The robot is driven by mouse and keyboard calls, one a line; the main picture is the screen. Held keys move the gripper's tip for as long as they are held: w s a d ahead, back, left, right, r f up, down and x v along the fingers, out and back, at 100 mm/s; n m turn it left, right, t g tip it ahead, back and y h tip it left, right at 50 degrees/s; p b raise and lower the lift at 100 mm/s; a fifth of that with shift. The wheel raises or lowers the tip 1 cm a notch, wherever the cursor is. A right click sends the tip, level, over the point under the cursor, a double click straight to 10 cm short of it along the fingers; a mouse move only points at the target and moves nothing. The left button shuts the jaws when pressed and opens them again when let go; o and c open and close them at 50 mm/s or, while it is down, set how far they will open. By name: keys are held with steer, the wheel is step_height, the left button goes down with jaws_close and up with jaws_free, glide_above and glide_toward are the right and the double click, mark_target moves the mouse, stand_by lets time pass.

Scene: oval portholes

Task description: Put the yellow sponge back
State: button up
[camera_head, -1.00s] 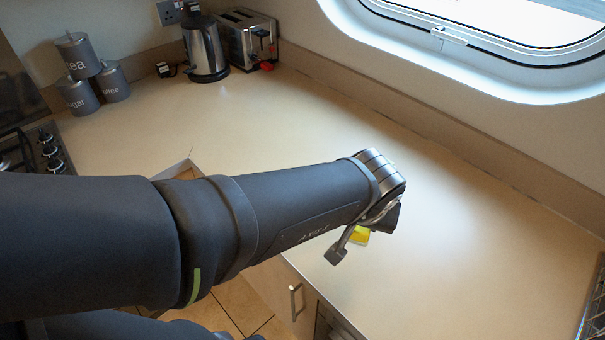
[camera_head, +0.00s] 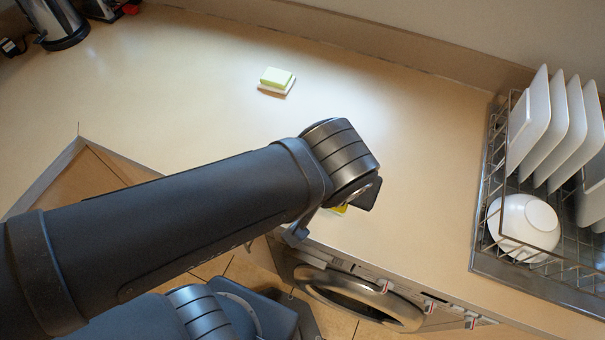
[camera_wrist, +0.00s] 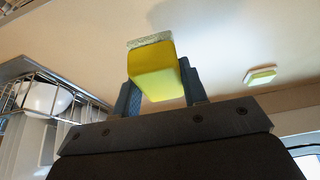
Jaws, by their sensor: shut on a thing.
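The yellow sponge (camera_wrist: 155,72) is between the two fingers of my gripper (camera_wrist: 157,88), which is shut on it. One end of the sponge has a pale grey, speckled layer. In the head view only a small yellow part of the sponge (camera_head: 339,210) shows below my wrist; the rest is hidden. My gripper (camera_head: 318,220) is over the front part of the counter, mostly hidden behind my arm there. I cannot tell its height above the counter.
A pale green sponge on a white base (camera_head: 277,78) lies on the counter behind my wrist; it also shows in the wrist view (camera_wrist: 261,75). A wire dish rack (camera_head: 482,235) with white plates (camera_head: 565,130) and a bowl (camera_head: 524,225) stands right. The counter between is clear.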

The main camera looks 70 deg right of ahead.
steer(key=w+d+f, duration=0.2)
steer(key=w, duration=0.1)
steer(key=w+d+f, duration=0.1)
steer(key=w+f, duration=0.1)
steer(key=w, duration=0.1)
steer(key=w+d+f, duration=0.2)
steer(key=w, duration=0.1)
steer(key=shift+d+f, duration=0.2)
steer(key=shift+d, duration=0.15)
steer(key=shift+f, duration=2)
steer(key=shift+f, duration=0.1)
steer(key=o, duration=0.9)
steer(key=shift+o, duration=0.2)
steer(key=shift+a+r, duration=0.15)
steer(key=shift+r, duration=0.5)
steer(key=v, duration=1.1)
steer(key=shift+f, duration=0.15)
